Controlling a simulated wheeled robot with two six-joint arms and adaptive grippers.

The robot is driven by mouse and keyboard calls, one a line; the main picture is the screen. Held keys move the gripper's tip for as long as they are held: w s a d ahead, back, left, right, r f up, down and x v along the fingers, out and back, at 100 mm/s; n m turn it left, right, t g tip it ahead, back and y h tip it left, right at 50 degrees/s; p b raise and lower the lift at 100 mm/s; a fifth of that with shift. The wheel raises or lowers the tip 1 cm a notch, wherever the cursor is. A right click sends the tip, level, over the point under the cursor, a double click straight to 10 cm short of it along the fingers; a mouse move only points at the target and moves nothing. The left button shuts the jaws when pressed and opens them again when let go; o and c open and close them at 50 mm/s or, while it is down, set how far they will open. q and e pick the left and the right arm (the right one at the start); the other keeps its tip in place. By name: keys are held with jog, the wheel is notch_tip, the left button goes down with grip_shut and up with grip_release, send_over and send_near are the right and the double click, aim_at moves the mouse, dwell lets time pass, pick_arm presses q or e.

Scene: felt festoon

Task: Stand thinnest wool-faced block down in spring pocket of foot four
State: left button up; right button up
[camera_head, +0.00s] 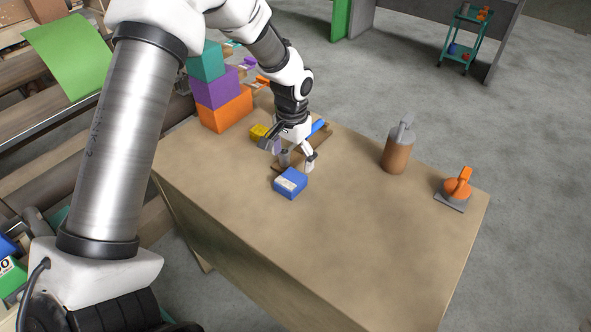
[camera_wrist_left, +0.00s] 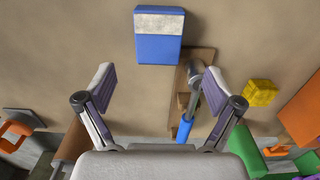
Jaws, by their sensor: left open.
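A blue block (camera_head: 291,184) with a pale grey-white patch on top lies on the table, just in front of my left gripper. It also shows at the top of the left wrist view (camera_wrist_left: 158,46), ahead of the fingers. My left gripper (camera_head: 296,162) is open and empty, low over the table; its spread fingers show in the wrist view (camera_wrist_left: 155,76). A brown wooden piece (camera_head: 320,144) lies partly under the gripper, with a blue-handled tool (camera_wrist_left: 185,130) across it. I cannot make out the spring pocket or foot four. My right gripper is not in view.
A yellow block (camera_head: 258,132) sits left of the gripper. Orange (camera_head: 226,110), purple (camera_head: 216,88) and teal (camera_head: 206,62) boxes are stacked at the table's far left. A brown bottle (camera_head: 396,153) and an orange-handled tool (camera_head: 457,188) stand right. The table's front middle is clear.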

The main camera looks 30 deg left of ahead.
aim_at(291, 178)
pick_arm(q)
jog(key=f, duration=0.1)
jog(key=s+f, duration=0.1)
jog(key=f, duration=0.1)
jog(key=shift+s+d+p, duration=0.15)
jog(key=shift+s+p, duration=0.15)
jog(key=shift+p, duration=0.1)
jog(key=f, duration=0.3)
jog(key=shift+w+f, duration=0.1)
jog(key=shift+w, duration=0.1)
jog(key=shift+w+f, duration=0.1)
jog(key=shift+f, duration=0.2)
jog(key=shift+r, duration=0.15)
jog(key=shift+c, duration=0.4)
jog(key=shift+s, duration=0.2)
jog(key=c, duration=1.4)
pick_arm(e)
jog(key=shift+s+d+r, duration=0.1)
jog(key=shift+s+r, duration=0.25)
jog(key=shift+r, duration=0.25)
pick_arm(q)
jog(key=shift+r, duration=0.15)
